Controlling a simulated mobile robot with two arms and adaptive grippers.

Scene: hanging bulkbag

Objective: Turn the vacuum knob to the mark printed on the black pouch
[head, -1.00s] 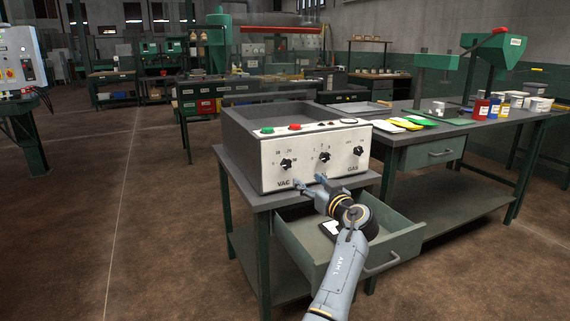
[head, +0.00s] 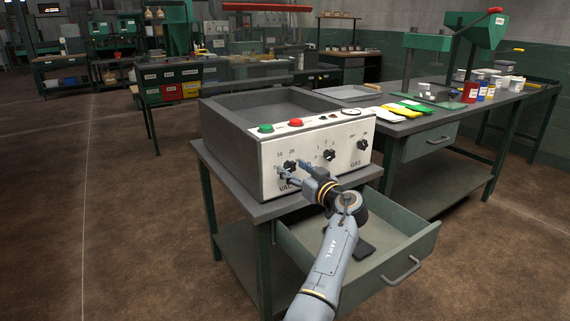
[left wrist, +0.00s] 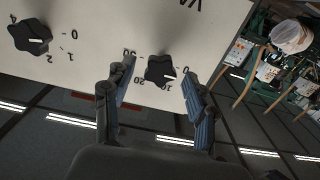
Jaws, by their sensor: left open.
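The vacuum knob (head: 290,166) is a black lobed knob on the white panel of the grey machine, above the VAC label. My left gripper (head: 289,170) is open at the panel. In the left wrist view its two fingers (left wrist: 158,88) stand either side of the knob, with visible gaps. A dark flat item (head: 364,248), possibly the black pouch, lies in the open drawer. My arm partly covers it and no print is readable. My right gripper is not seen.
Two more black knobs sit on the panel, the middle one (head: 329,154) and the GAS one (head: 362,145). Green (head: 265,128) and red (head: 295,123) buttons are on top. The open drawer (head: 405,250) juts out below. Pouches lie on the right bench (head: 440,125).

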